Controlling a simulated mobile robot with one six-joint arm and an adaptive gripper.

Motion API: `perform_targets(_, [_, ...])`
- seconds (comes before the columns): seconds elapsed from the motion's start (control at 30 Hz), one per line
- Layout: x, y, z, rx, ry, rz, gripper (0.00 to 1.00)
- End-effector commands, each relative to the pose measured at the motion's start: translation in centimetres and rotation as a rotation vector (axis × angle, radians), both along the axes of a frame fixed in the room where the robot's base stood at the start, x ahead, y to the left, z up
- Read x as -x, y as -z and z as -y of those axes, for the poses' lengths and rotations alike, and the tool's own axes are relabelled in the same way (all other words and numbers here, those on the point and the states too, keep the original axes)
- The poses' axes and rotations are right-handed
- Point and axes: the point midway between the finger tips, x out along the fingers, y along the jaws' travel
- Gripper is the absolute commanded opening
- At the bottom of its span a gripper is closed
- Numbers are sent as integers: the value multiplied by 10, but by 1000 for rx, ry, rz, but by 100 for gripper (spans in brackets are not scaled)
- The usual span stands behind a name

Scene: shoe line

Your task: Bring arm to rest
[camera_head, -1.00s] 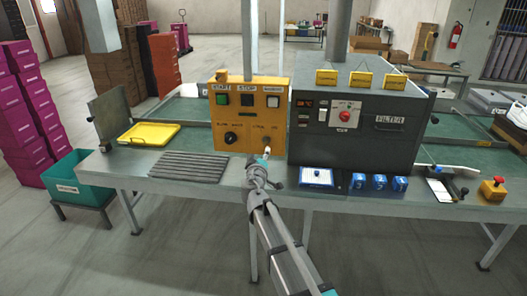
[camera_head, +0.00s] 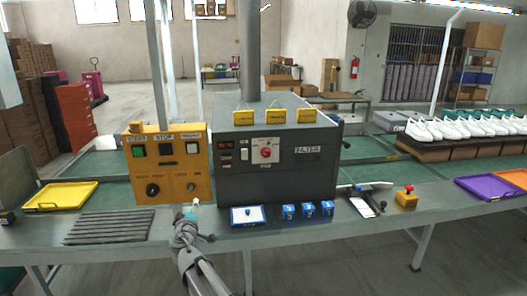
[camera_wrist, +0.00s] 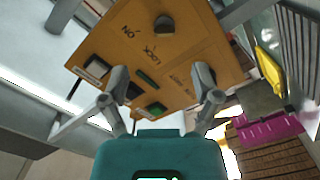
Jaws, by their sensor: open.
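My arm reaches up from the bottom of the head view, with my gripper (camera_head: 190,212) close to the lower right of the yellow control box (camera_head: 145,188). In the wrist view my gripper (camera_wrist: 160,82) is open, its two fingers spread apart with nothing held between them. The box's panel (camera_wrist: 185,50) appears upside down beyond the fingers. It shows a dark knob (camera_wrist: 164,24) and the words ON and LOCK. I cannot tell from the views whether a fingertip touches the panel.
A ridged mat (camera_head: 108,228) and yellow tray (camera_head: 60,195) lie left. White shoes (camera_head: 465,128) line the far right. The floor in front is clear.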

Motion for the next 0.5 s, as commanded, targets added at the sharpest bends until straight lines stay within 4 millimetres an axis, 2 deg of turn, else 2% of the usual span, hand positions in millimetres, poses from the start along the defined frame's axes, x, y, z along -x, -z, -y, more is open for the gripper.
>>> perform_targets(0.17, [-11, 4, 50, -31, 104, -54, 80])
perform_targets(0.27, [-19, 11, 93, -58, 197, -109, 80])
perform_targets(0.5, [-21, 38, 214, -137, 457, -302, 80])
